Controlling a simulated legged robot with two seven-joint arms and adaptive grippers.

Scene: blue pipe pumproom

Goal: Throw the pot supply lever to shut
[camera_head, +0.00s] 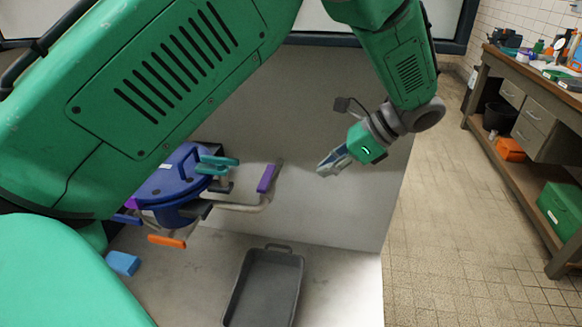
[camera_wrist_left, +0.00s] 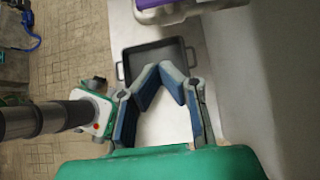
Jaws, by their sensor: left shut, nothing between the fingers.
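A blue lidded pot (camera_head: 168,183) stands at the left of the bench in the head view, partly hidden behind my green arm. Around it are a purple-handled lever (camera_head: 266,178) on a pale pipe at its right, a teal handle (camera_head: 218,164) near its top, and an orange handle (camera_head: 167,241) low in front. I cannot tell which is the pot supply lever. My left gripper (camera_head: 334,162) is shut and empty, to the right of the purple handle and apart from it. Its fingertips (camera_wrist_left: 162,72) meet in the wrist view. A purple part (camera_wrist_left: 150,3) shows at that view's top edge.
A grey tray (camera_head: 243,311) lies on the bench below, and it also shows in the wrist view (camera_wrist_left: 181,45). A blue block (camera_head: 122,263) lies at the left. A wooden workbench (camera_head: 510,165) stands at the right across clear tiled floor.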

